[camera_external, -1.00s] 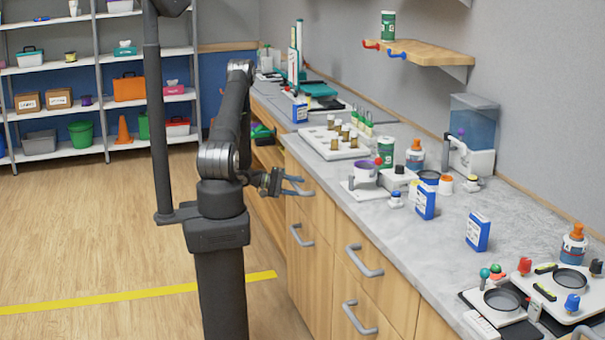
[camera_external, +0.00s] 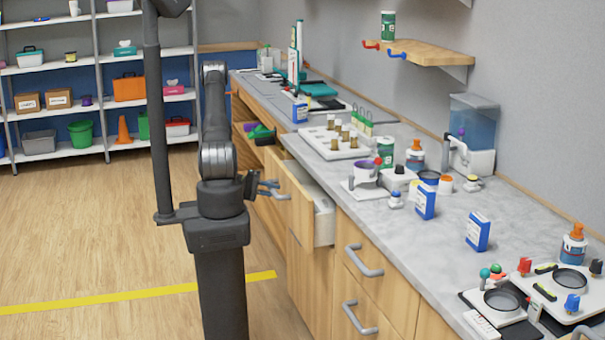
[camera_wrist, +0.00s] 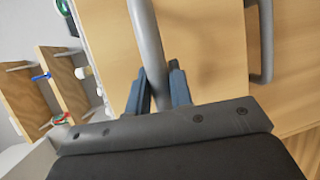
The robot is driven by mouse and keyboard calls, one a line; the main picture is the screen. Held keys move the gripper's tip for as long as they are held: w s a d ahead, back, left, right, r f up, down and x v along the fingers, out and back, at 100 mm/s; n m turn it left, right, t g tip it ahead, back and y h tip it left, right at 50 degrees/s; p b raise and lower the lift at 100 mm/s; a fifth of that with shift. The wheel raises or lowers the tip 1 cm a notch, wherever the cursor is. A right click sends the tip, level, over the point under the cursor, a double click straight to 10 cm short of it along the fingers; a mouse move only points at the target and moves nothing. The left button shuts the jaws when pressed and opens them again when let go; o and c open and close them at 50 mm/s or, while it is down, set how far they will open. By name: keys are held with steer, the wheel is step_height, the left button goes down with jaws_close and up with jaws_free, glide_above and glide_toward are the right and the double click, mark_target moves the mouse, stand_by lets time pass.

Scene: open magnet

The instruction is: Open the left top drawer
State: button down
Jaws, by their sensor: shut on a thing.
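The left top drawer (camera_external: 299,207) of the wooden cabinet stands partly pulled out, and its pale inside shows behind the front panel. My gripper (camera_external: 270,188) is at its front, shut on the grey bar handle, which is mostly covered by the jaws in the external view. In the wrist view the handle (camera_wrist: 147,42) runs between the two dark blue fingers of my gripper (camera_wrist: 160,92). What lies in the drawer is hard to make out.
A lower grey handle (camera_wrist: 262,40) shows at the right in the wrist view. Two closed drawers (camera_external: 380,275) with grey handles are to the right. The grey worktop (camera_external: 350,215) above holds bottles, boxes and devices. The floor (camera_external: 100,240) left of the cabinet is clear.

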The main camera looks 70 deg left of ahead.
steer(key=s, duration=1.5)
steer(key=shift+s, duration=0.2)
steer(key=c, duration=1.3)
jaws_free()
steer(key=v, duration=1.7)
steer(key=shift+s+r, duration=0.15)
steer(key=shift+a, duration=0.1)
